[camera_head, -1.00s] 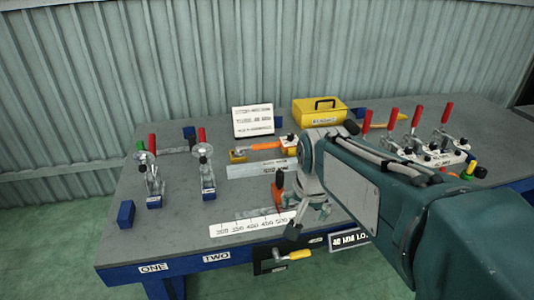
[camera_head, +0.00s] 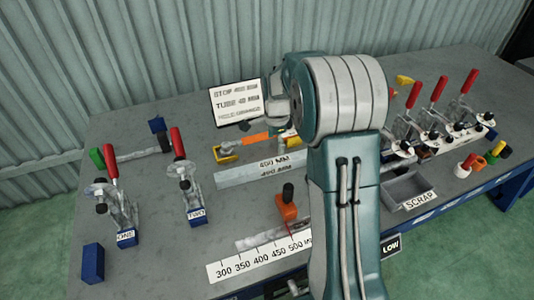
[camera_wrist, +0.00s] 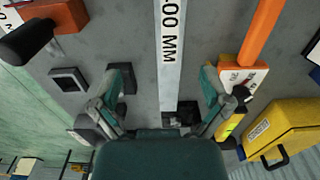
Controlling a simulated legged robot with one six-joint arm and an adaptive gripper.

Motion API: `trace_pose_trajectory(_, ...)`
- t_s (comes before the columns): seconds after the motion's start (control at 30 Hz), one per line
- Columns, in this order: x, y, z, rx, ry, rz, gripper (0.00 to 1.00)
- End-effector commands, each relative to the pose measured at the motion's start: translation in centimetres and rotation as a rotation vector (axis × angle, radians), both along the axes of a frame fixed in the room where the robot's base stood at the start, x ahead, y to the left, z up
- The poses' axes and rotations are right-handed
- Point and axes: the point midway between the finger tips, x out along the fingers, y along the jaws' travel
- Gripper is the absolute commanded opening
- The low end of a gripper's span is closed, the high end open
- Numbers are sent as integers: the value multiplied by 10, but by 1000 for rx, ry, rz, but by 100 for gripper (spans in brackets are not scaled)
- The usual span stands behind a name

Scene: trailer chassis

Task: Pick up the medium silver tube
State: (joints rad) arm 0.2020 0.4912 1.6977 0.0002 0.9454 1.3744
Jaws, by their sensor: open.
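A long silver bar (camera_head: 262,170) lies flat on the grey table in the head view, with "MM" lettering on it; I take it to be a silver tube, but cannot tell its size class. In the wrist view a silver bar (camera_wrist: 170,60) ending in "00 MM" runs down the middle. My gripper (camera_wrist: 164,76) is open and empty, with one finger on each side of the bar. I cannot tell how high the fingers are above it. In the head view my arm hides the gripper.
A white ruler strip (camera_head: 262,257) and an orange tool (camera_head: 287,210) are near the front edge. Clamps ONE (camera_head: 118,205) and TWO (camera_head: 187,188) stand left. In the wrist view, a yellow box (camera_wrist: 285,130) and orange-handled tool (camera_wrist: 262,35) lie right of the fingers.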

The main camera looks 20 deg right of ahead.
Motion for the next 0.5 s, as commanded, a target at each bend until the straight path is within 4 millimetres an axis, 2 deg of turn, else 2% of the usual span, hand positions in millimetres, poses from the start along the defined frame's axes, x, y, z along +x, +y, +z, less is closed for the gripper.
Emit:
trace_pose_trajectory(0.17,2,-2,-13,2,9,-25,97)
trace_pose_trajectory(0.4,3,-2,-51,2,11,-23,97)
trace_pose_trajectory(0.5,3,-2,-60,2,9,-23,97)
